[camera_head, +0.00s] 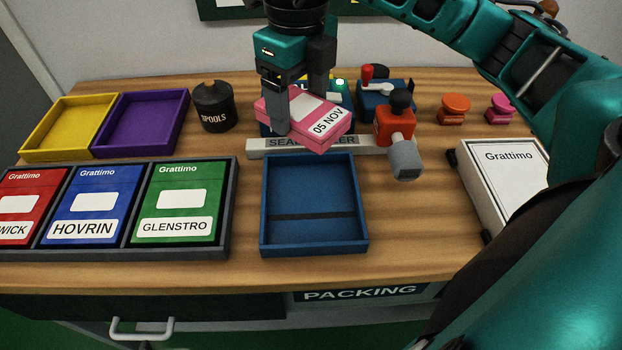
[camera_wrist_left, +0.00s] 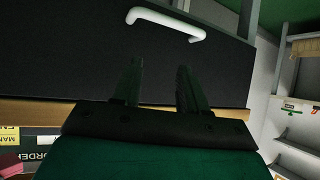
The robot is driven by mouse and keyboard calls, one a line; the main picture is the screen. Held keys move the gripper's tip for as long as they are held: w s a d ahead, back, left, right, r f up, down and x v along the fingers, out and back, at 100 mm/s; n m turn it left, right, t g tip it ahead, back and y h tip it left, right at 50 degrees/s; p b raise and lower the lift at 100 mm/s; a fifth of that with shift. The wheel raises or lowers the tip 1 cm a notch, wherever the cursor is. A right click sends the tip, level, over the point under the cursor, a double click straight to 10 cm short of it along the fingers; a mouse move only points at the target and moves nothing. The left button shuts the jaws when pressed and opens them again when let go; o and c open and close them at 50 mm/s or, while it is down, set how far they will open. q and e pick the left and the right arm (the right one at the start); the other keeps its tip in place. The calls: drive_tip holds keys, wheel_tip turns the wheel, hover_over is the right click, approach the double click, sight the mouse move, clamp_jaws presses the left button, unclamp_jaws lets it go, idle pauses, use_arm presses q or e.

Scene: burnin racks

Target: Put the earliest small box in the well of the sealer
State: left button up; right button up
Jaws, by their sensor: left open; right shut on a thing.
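A small pink box (camera_head: 322,126) with a white label reading "05 NOV" is held in my right gripper (camera_head: 301,108), which is shut on it. The box is tilted and hangs above the back part of the sealer. The sealer's white bar (camera_head: 265,145), with partly covered lettering, lies below and behind the box. An empty blue tray-like well (camera_head: 312,190) with a dark strip across it lies in front of the bar. My left gripper (camera_wrist_left: 158,85) is open and empty in the left wrist view, in front of a dark drawer front with a white handle.
Green, blue (camera_head: 88,205) and red boxes stand in a dark rack (camera_head: 240,200) at left. Yellow (camera_head: 30,145) and purple (camera_head: 100,150) trays and a spools pot (camera_head: 213,106) are behind. A white Grattimo box (camera_head: 510,180) lies at right.

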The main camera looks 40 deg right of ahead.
sight(310, 108)
drive_tip(key=m, duration=0.2)
drive_tip(key=r+m, duration=0.1)
drive_tip(key=m, duration=0.1)
drive_tip(key=r+m, duration=0.1)
drive_tip(key=m, duration=0.1)
drive_tip(key=shift+s+d+r+p, duration=0.25)
drive_tip(key=shift+s+d+p, duration=0.1)
drive_tip(key=shift+s, duration=0.05)
drive_tip(key=m, duration=0.1)
drive_tip(key=r+m, duration=0.1)
drive_tip(key=m, duration=0.1)
drive_tip(key=shift+s+d, duration=0.15)
drive_tip(key=shift+s, duration=0.05)
drive_tip(key=shift+f+m, duration=0.15)
drive_tip(key=shift+m, duration=0.15)
wheel_tip(310, 108, down, 5)
drive_tip(key=shift+s+f+b, duration=0.15)
drive_tip(key=shift+b, duration=0.75)
wheel_tip(310, 108, down, 9)
drive_tip(key=shift+f+b, duration=0.15)
drive_tip(key=shift+b, duration=0.45)
wheel_tip(310, 108, down, 4)
drive_tip(key=shift+f+b, duration=0.15)
drive_tip(key=shift+b, duration=0.15)
drive_tip(key=shift+f, duration=0.4)
use_arm(q)
drive_tip(key=shift+w+d+f, duration=0.15)
drive_tip(key=shift+d+f, duration=0.4)
drive_tip(key=shift+f, duration=0.15)
